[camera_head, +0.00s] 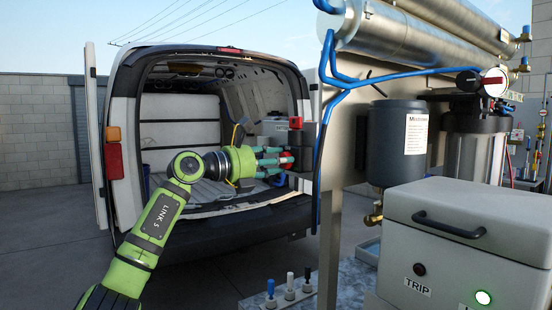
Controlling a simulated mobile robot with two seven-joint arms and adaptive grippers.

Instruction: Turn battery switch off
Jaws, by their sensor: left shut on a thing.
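My left gripper (280,161), with teal fingers on a green wrist, reaches in from the left and is shut on the red knob. The fingers cover part of the knob, so its turned position cannot be read. My right gripper is not in view.
The steel panel (344,150) carries blue hoses, metal cylinders (400,35) and a dark canister (388,140). A grey box (470,225) labelled TRIP, with a lit green light (483,297), stands at front right. Small levers (290,281) stand below. The van (215,228) is behind my arm.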

